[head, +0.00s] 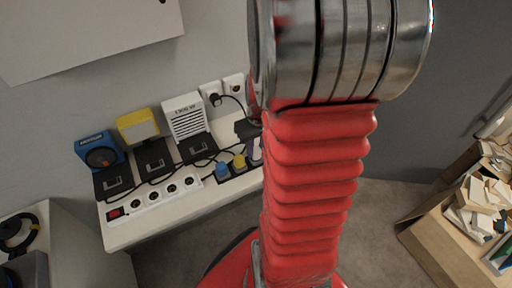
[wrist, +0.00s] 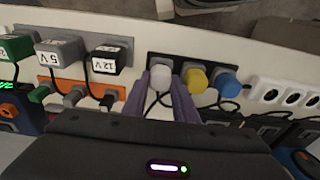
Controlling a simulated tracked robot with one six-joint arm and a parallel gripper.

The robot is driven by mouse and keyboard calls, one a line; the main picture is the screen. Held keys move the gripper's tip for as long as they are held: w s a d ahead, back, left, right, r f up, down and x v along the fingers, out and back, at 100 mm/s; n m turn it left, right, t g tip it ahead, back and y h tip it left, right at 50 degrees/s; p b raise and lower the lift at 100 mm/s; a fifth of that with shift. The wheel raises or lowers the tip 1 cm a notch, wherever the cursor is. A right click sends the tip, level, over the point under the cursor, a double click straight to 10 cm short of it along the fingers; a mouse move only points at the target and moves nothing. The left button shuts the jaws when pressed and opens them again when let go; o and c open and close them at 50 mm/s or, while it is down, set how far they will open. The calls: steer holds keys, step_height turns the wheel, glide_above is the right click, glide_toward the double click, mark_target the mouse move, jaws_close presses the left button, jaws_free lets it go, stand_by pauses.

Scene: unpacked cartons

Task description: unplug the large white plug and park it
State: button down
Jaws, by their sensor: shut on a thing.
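The large white plug (wrist: 160,78) is between the two purple-grey fingers of my gripper (wrist: 162,88) in the wrist view. My gripper is shut on it. The plug is at the left end of a dark block (wrist: 190,63), beside a yellow plug (wrist: 196,79) and a blue plug (wrist: 228,86). I cannot tell whether the white plug is seated in the block or just above it. In the head view, the white plug (head: 257,150) shows only partly beside my red arm, next to the yellow plug (head: 239,161) and blue plug (head: 222,170).
A white power strip (head: 154,195) with a red switch and bare sockets lies left of the dark block. Blue, yellow and white devices (head: 184,117) stand behind it. The wrist view shows a grey 5V adapter (wrist: 58,51) and a black 12V adapter (wrist: 105,60). Black cables run close by.

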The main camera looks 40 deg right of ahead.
steer(key=shift+f, duration=0.25)
stand_by(0.4)
steer(key=c, duration=1.3)
jaws_free()
steer(key=shift+c, duration=0.2)
step_height(320, 180, up, 14)
steer(key=s, duration=0.1)
steer(key=shift+s+a+f, duration=0.15)
steer(key=shift+s+a, duration=0.1)
steer(key=shift+s, duration=0.05)
